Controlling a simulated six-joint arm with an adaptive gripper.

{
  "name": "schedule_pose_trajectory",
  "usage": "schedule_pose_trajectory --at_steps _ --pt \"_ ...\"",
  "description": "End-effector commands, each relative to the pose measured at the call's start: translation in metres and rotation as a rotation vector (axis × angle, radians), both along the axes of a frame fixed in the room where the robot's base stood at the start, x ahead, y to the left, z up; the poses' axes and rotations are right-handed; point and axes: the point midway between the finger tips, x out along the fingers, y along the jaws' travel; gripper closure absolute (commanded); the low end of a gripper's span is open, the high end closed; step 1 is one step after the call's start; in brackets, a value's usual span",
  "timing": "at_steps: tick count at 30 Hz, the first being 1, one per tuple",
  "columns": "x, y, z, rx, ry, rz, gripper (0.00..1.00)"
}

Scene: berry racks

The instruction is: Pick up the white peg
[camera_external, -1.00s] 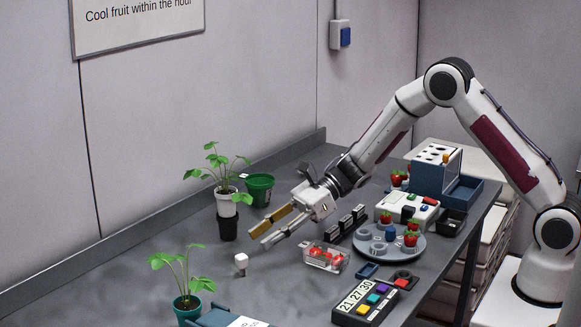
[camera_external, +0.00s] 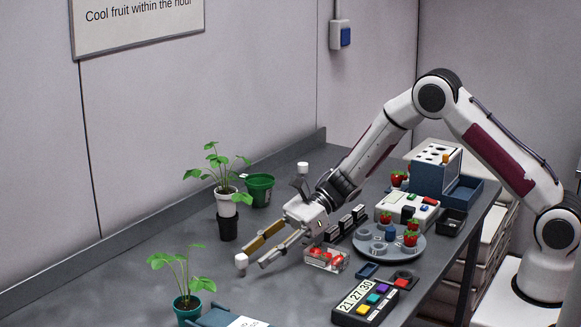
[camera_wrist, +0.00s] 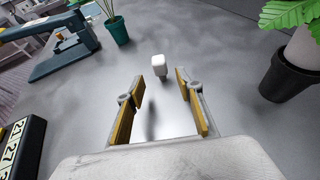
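The white peg (camera_external: 241,261) stands upright on the grey table, with a wider white cap on top. In the wrist view the peg (camera_wrist: 159,65) is just beyond the fingertips, roughly midway between them. My gripper (camera_external: 253,255) is open and low over the table, its fingers pointing towards the peg. In the wrist view the two yellow-padded fingers of my gripper (camera_wrist: 160,82) are apart with nothing between them. Whether a finger touches the peg cannot be told from the outside view.
A potted seedling (camera_external: 187,307) and a blue holder (camera_external: 226,318) are in front. A plant in a black pot (camera_external: 227,227) and a green pot (camera_external: 260,190) stand behind. A clear punnet of strawberries (camera_external: 326,259) is right of the fingers. The table around the peg is clear.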

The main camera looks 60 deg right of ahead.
Motion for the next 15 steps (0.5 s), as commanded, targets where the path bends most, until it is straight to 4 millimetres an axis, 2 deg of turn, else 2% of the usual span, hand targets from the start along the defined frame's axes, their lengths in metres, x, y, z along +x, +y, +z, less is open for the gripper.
schedule_pose_trajectory --at_steps 15 --pt "0.0029 0.0072 -0.0019 0.0 0.0 -0.001 0.64"
